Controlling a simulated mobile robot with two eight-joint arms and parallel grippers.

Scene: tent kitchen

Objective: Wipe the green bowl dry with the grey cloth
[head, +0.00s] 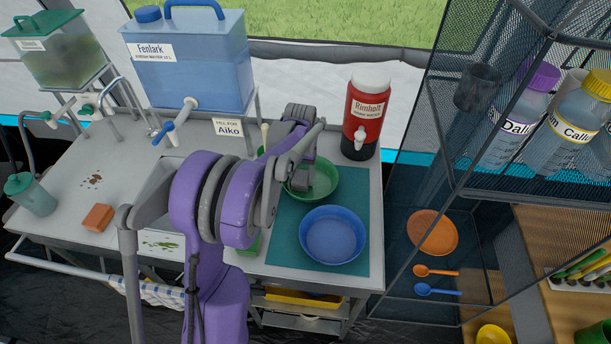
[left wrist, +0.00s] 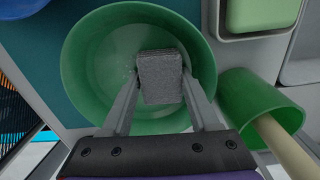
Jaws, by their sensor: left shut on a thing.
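The green bowl (head: 322,183) stands on the teal mat (head: 376,215) at the back, behind the blue bowl (head: 332,236). In the left wrist view the green bowl (left wrist: 85,75) opens towards the camera, with small pale specks on its inside. My left gripper (left wrist: 160,88) is shut on the grey cloth (left wrist: 160,78), a small folded pad, and holds it over or in the green bowl. I cannot tell whether the cloth touches the bowl. My right gripper is not in view.
A red drink dispenser (head: 366,115) stands behind the mat. A blue water tank (head: 188,60) is at the back left. A green cup (left wrist: 250,105) with a pale handle in it is close beside the bowl. A mesh cupboard (head: 440,160) bounds the right side.

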